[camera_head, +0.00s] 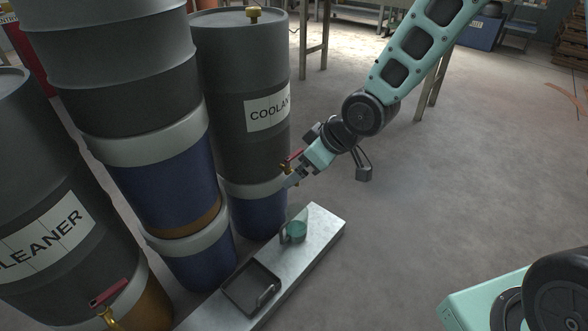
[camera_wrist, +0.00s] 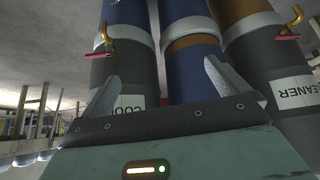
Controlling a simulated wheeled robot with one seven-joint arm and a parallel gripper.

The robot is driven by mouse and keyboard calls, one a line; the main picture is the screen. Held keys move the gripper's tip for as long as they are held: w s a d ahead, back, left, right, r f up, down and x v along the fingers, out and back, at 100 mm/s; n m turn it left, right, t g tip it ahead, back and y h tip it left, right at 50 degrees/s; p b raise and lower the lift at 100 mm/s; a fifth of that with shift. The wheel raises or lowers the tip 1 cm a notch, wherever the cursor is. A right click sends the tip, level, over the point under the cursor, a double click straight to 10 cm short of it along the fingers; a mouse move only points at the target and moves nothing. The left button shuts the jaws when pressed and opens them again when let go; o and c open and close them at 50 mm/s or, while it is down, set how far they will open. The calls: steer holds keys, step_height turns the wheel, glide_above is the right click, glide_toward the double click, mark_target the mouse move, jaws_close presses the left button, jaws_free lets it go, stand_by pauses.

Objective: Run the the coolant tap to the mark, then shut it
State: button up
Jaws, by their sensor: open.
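The coolant drum (camera_head: 240,75), dark grey with a white label, stands on a blue drum at centre left. Its tap has a red handle (camera_head: 292,159) at the drum's lower front; in the wrist view the brass spout (camera_wrist: 106,35) and red handle (camera_wrist: 101,57) show upside down. My gripper (camera_head: 291,181) is open and empty, close to this tap in the head view. In the wrist view the tap lies beyond my left-hand finger, not between the fingers. A small greenish cup (camera_head: 294,232) stands on the metal bench below; its fill level and mark cannot be made out.
The metal bench (camera_head: 323,232) also holds a dark tray (camera_head: 240,296) with a handle. The cleaner drum (camera_head: 50,190) with its own red-handled tap (camera_head: 110,294) stands at left. Another drum stack (camera_head: 115,75) stands between. The floor to the right is mostly clear.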

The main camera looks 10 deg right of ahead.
steer(key=w+d+f+t+y+b, duration=0.2)
steer(key=w+d+f+b, duration=0.15)
steer(key=w+f, duration=0.2)
steer(key=w+d+f+t+y+b, duration=0.2)
steer(key=w+f+b, duration=0.2)
steer(key=f, duration=0.3)
steer(key=m+t+y+b, duration=0.2)
steer(key=t+b, duration=0.3)
glide_toward(296, 156)
steer(key=b+x, duration=0.6)
steer(key=x, duration=0.3)
steer(key=shift+w+b, duration=0.1)
steer(key=shift+b, duration=0.2)
steer(key=shift+w+a+r, duration=0.25)
steer(key=shift+w+a, duration=0.3)
steer(key=shift+w, duration=0.15)
